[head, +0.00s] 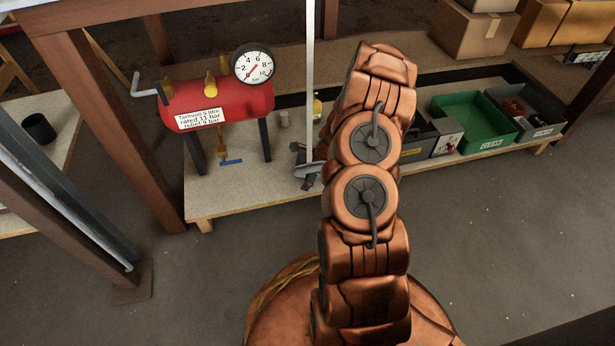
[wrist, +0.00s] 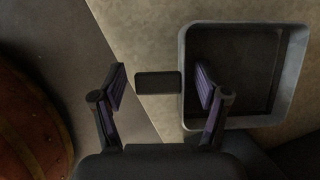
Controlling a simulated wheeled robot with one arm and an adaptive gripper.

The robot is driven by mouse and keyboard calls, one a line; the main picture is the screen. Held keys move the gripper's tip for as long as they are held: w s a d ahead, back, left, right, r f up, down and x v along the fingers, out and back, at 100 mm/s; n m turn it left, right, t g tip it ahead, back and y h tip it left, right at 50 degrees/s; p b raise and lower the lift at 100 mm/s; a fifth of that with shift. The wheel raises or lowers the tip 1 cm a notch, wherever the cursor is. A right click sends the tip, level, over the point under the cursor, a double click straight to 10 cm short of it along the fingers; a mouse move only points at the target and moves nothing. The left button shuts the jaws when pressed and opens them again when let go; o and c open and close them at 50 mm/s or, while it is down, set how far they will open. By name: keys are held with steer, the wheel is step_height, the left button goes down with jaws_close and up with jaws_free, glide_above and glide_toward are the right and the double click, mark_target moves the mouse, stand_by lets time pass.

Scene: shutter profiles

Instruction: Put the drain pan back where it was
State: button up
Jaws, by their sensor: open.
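The drain pan (wrist: 297,60) looks like a grey, square, shallow pan with a dark inside, at the right of the wrist view. Its short dark tab handle (wrist: 151,83) sticks out to the left. My gripper (wrist: 160,85) is open, with one finger to each side of the tab in the picture. The right finger overlaps the pan's left rim. I cannot tell whether either finger touches it. The pan lies on a pale board. In the head view my arm hides the gripper, and I cannot make out the pan.
A red air tank (head: 218,103) with a gauge (head: 254,66) stands on the low pale shelf (head: 240,195), left of my arm. A green bin (head: 470,122) and a grey bin (head: 540,110) stand at the right. A grey post (head: 310,70) rises behind. Floor (head: 490,220) is clear at the right.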

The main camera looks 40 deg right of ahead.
steer(key=shift+r, duration=0.1)
steer(key=p+v, duration=0.5)
steer(key=v, duration=0.6)
steer(key=shift+s+r, duration=0.15)
steer(key=shift+r, duration=0.2)
steer(key=shift+d, duration=0.2)
